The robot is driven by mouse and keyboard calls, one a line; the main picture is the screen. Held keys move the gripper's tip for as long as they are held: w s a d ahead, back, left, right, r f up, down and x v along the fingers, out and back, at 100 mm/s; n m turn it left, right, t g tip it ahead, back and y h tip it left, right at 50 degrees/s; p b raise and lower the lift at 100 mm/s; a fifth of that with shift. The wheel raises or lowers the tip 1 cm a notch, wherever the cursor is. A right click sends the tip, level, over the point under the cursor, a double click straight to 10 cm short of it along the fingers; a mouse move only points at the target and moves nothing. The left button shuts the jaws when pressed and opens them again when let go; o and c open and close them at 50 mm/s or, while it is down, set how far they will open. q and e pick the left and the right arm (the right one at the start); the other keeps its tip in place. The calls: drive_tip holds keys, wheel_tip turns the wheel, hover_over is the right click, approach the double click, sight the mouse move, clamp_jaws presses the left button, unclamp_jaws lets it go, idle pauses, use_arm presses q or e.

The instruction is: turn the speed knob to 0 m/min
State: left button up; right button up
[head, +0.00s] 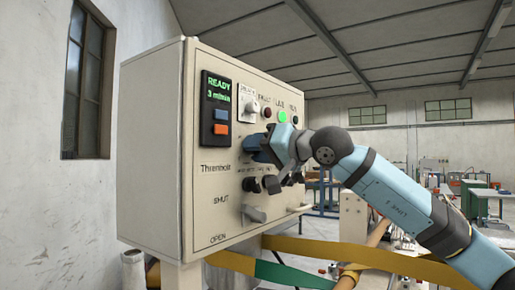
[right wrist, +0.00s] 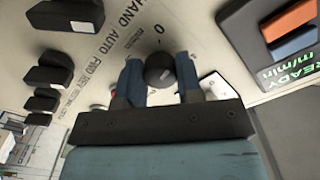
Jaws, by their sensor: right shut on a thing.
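The control panel (head: 185,221) is a beige box on the left in the head view. Its display (head: 217,97) reads READY and 3 m/min in green. My right gripper (head: 254,146) is at the panel's face, right of and below the display. In the right wrist view its two blue fingers (right wrist: 157,72) stand on either side of the round black speed knob (right wrist: 160,69) and are shut on it. The knob has a pale mark, and a printed 0 shows near it. In the head view the gripper hides this knob. My left gripper is not in view.
Several black selector knobs (head: 271,185) sit just below the gripper, and a grey lever (head: 253,214) is lower down. A white-plated switch (head: 248,103) and a lit green lamp (head: 282,117) are above. A yellow and green band (head: 295,273) crosses below the panel.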

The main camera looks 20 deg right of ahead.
drive_tip(key=n, duration=0.4)
drive_tip(key=shift+p, duration=0.3)
drive_tip(key=shift+n, duration=1.1)
drive_tip(key=o, duration=0.7)
drive_tip(key=shift+o, duration=1.1)
drive_tip(key=shift+d, duration=0.1)
